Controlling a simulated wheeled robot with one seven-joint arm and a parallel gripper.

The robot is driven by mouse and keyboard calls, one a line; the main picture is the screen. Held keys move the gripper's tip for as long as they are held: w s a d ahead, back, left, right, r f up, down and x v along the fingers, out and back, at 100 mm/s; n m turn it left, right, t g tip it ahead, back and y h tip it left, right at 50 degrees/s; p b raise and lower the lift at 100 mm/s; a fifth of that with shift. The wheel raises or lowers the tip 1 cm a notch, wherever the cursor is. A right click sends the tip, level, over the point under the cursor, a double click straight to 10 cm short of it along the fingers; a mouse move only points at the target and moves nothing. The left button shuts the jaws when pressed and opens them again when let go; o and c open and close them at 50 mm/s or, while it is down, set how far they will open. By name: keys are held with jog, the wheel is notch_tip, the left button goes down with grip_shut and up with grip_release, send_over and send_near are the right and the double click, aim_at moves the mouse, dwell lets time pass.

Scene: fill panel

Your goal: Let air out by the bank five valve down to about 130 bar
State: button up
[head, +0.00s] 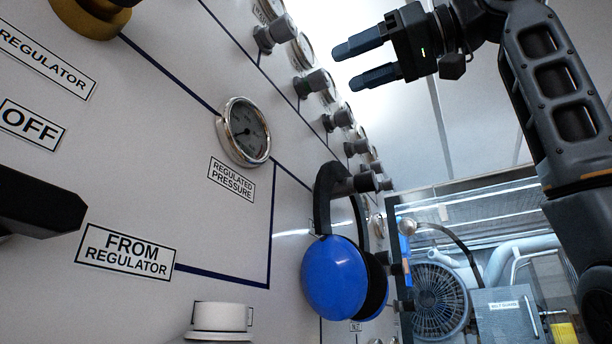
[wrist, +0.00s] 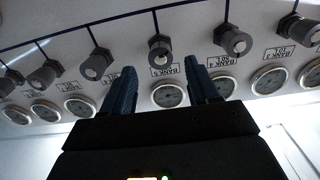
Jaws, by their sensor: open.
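In the wrist view, which is upside down, the valve knob (wrist: 160,48) by the label that appears to read BANK 5 (wrist: 164,71) stands in the middle of the row. A round gauge (wrist: 168,96) sits beside that label; its needle is too small to read. My gripper (wrist: 160,68) is open and empty. Its two fingers point at the panel on either side of the BANK 5 label and gauge, apart from the knob. In the head view my gripper (head: 350,66) is at the upper right, off the panel. I cannot tell which knob there is bank five.
The other valve knobs (wrist: 233,41) and gauges stand close on both sides. In the head view, blue ear defenders (head: 334,279) hang on the panel (head: 180,130). A regulated pressure gauge (head: 245,132) sits left of them. A fan (head: 438,300) is behind glass at the lower right.

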aim_at(326, 79)
jog(key=p+x, duration=0.1)
jog(key=x, duration=0.6)
jog(key=shift+p, duration=0.4)
jog(key=c, duration=1)
jog(key=shift+m, duration=0.3)
